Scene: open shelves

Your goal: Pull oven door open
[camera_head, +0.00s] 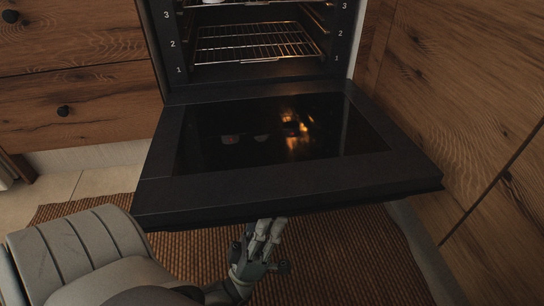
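The black oven door (160,196) is swung far down, close to level, with its glass inner face up. The glass (230,140) reflects warm light from the lit oven. My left gripper (268,226) is just below the front edge of the door, near the middle of that edge. Its fingertips reach up to or under the edge, so their ends are partly hidden. I cannot tell whether its fingers hold anything. The handle is hidden on the underside of the door. My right gripper is not in view.
Inside the oven (255,70) are wire racks (255,48) on numbered levels. Wooden drawers (75,100) with black knobs stand at the left, and a wooden cabinet side (460,80) stands at the right. A brown woven rug (350,260) lies on the floor under the door.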

